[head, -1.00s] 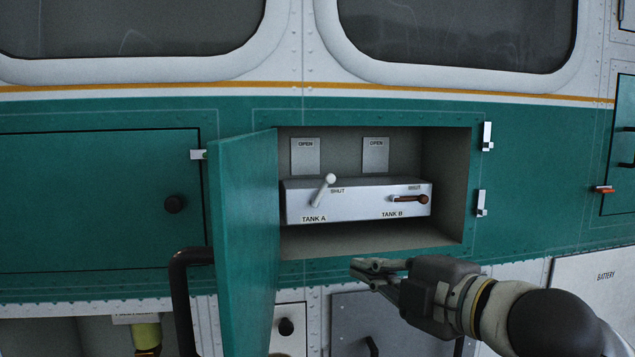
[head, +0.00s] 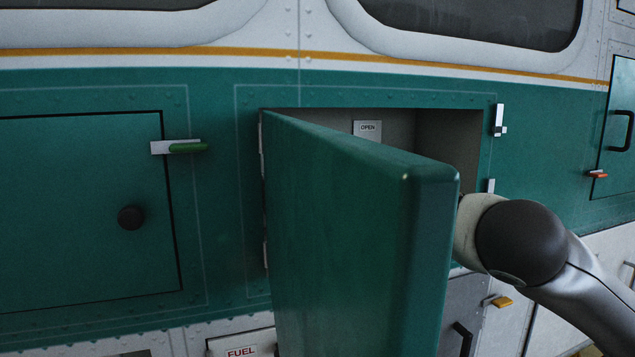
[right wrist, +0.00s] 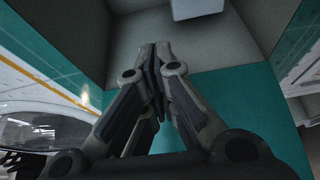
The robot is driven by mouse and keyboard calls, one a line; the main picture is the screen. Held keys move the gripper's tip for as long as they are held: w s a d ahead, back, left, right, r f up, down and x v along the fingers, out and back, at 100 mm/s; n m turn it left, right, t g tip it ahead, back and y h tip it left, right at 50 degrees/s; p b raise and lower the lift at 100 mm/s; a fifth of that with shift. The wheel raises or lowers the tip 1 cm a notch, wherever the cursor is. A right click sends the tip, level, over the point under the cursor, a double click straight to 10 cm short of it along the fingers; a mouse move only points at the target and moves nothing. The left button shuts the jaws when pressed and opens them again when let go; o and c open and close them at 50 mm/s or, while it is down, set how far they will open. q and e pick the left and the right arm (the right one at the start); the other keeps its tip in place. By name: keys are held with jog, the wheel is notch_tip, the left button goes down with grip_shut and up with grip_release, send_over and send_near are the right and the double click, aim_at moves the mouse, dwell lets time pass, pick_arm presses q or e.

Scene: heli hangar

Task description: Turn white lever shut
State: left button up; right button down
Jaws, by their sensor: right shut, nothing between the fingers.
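The white lever is hidden in the head view behind the open green door (head: 350,230), which covers most of the compartment (head: 432,135). One OPEN plate (head: 367,131) shows above the door's top edge. My right arm reaches in from the right and passes behind the door, so my right gripper is hidden there. In the right wrist view my right gripper (right wrist: 158,48) is shut and empty at the compartment's mouth. A pale box corner (right wrist: 197,8), perhaps the lever housing, shows beyond the fingertips. No lever shows in that view. My left gripper is not in view.
A closed green panel (head: 80,210) with a black knob and a green latch (head: 188,148) is at the left. White latches (head: 498,118) line the compartment's right side. Windows are above, and a FUEL label (head: 241,352) is below.

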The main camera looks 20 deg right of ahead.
jog(key=w+p, duration=0.3)
jog(key=w, duration=0.5)
jog(key=shift+d+p, duration=0.15)
jog(key=shift+p, duration=0.15)
jog(key=shift+w, duration=0.15)
jog(key=shift+f, duration=0.1)
